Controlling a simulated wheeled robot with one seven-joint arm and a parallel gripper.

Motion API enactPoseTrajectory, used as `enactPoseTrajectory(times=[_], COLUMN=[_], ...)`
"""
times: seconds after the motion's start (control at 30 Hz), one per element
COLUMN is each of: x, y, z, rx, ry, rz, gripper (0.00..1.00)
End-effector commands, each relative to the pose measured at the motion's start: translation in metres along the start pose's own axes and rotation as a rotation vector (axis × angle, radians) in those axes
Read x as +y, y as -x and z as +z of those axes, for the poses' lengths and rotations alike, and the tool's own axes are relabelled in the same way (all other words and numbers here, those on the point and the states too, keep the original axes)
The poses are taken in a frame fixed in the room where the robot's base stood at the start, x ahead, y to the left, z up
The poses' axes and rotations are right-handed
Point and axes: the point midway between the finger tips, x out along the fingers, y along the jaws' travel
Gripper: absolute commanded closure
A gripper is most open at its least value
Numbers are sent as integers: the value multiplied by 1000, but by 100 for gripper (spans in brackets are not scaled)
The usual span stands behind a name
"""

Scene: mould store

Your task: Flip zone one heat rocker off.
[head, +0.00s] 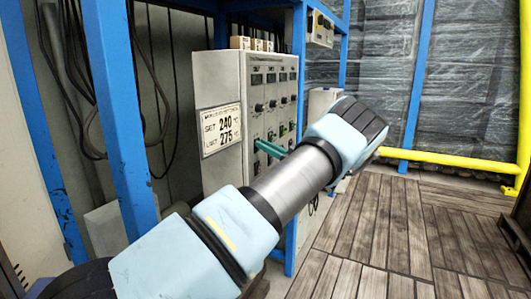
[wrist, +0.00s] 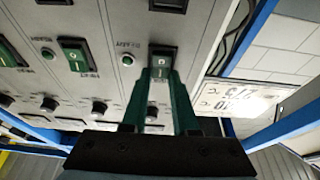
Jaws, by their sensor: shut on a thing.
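The grey control cabinet (head: 222,80) stands left of centre in the head view, with several columns of displays, knobs and switches. In the wrist view, a heat rocker (wrist: 162,50) in a black frame sits in the column closest to the cabinet's sign side. I cannot read a zone number on it. My gripper (wrist: 162,73) has its two green fingers drawn in at this rocker, with the tips at its face and partly hiding it. In the head view, my gripper (head: 270,148) reaches the cabinet front. Which way the rocker is tilted is unclear.
A similar green rocker (wrist: 74,54) sits in the neighbouring column, with a small round lamp (wrist: 127,60) between. A sign (head: 222,129) reading 240 and 275 is on the cabinet's side. Blue posts (head: 117,110) stand close left. The wooden floor (head: 400,230) at right is clear.

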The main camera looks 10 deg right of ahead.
Motion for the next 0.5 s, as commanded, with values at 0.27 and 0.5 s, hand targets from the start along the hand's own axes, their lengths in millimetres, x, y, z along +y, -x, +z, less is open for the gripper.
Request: enactPoseTrajectory(times=[0.27,0.5], x=[0,0], y=[1,0], z=[-1,-1], rx=[1,0], ry=[0,0], rz=[1,1], gripper=[71,44])
